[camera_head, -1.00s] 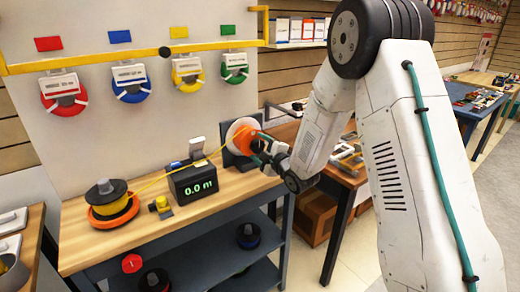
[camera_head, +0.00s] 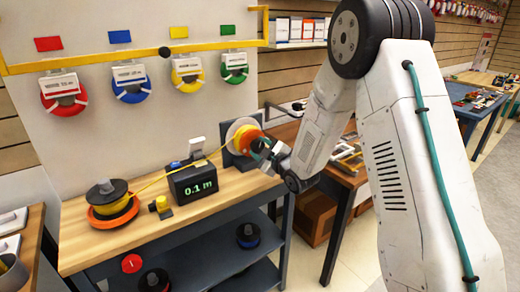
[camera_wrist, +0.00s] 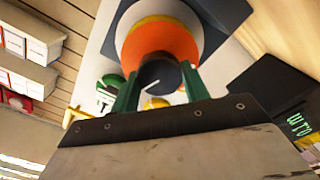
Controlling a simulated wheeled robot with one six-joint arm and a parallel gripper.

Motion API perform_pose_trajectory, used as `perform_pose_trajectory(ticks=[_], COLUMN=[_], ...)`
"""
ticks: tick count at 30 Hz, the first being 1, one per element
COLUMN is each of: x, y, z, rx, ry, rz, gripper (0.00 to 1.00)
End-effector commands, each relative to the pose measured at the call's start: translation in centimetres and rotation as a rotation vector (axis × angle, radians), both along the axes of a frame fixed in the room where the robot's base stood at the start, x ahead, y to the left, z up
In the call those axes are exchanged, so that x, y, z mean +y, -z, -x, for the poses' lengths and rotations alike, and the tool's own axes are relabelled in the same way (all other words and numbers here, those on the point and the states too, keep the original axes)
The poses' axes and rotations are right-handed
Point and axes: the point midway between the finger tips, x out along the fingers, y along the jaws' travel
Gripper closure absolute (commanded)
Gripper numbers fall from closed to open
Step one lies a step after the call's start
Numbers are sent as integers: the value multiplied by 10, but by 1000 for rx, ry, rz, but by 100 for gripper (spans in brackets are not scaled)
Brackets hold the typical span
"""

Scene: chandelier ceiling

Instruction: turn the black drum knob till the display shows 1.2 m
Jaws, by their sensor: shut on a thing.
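The display (camera_head: 200,187) is a black box on the wooden bench, and its green digits read 0.1 m. My gripper (camera_head: 262,148) is at the drum's front. In the wrist view, the green fingers of my gripper (camera_wrist: 157,88) are shut on the black knob (camera_wrist: 158,73), on either side of it, in front of the orange drum face (camera_wrist: 158,42). The knob is partly hidden by the fingers.
A small yellow button or block (camera_head: 161,206) sits on the bench left of the display. Colored cord coils (camera_head: 187,72) hang on the wall panel behind. A shelf (camera_head: 215,262) below the bench holds more spools. A wooden box (camera_head: 316,217) stands on the floor to the right.

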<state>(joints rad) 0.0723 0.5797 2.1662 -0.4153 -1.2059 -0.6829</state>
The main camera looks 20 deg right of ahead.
Motion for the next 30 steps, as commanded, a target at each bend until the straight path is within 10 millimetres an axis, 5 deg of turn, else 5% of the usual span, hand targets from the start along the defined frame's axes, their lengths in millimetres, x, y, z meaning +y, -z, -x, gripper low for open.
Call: perform_pose_trajectory(ticks=[30], x=[-2], y=[-1], z=[-1], rx=[298], ry=[1], rz=[-919], gripper=[77])
